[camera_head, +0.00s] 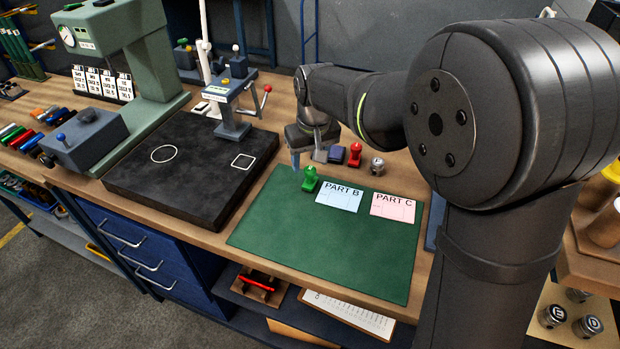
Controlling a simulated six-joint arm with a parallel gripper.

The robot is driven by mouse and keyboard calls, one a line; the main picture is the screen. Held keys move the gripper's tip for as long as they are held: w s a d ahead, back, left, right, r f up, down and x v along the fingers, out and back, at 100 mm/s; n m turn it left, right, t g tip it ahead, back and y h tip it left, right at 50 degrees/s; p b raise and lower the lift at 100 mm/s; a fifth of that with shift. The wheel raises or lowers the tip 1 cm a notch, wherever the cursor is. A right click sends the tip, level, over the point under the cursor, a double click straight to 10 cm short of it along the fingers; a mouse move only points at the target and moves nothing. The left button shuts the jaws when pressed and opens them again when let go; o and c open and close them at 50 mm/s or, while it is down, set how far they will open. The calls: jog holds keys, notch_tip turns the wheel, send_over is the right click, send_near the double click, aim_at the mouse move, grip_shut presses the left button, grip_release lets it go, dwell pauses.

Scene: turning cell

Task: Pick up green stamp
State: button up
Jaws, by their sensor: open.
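The green stamp (310,179) stands on the green mat (318,242) near its back left edge, just left of the Part B card. My gripper (308,158) is above and behind the green stamp, pointing down. One finger shows beside the stamp's upper left; the other is near the blue ink pad. The gripper is open and nothing shows between the fingers. I cannot tell the exact gap between the fingers and the stamp.
A red stamp (355,154), a dark blue pad (337,154) and a small metal cylinder (377,166) stand behind the mat. Part B (340,196) and Part C (393,206) cards lie on it. A black plate (190,180) is left. The mat's front is clear.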

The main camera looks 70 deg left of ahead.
aim_at(311, 168)
jog(key=shift+w+a+f, duration=0.1)
jog(key=shift+a+f, duration=0.1)
jog(key=shift+f, duration=0.8)
jog(key=shift+w+a+f, duration=0.1)
jog(key=shift+a+f, duration=0.15)
jog(key=shift+f, duration=0.8)
jog(key=shift+w+a+f, duration=0.1)
jog(key=shift+a+f, duration=0.1)
jog(key=shift+f, duration=0.8)
jog(key=shift+c, duration=0.2)
jog(key=c, duration=1)
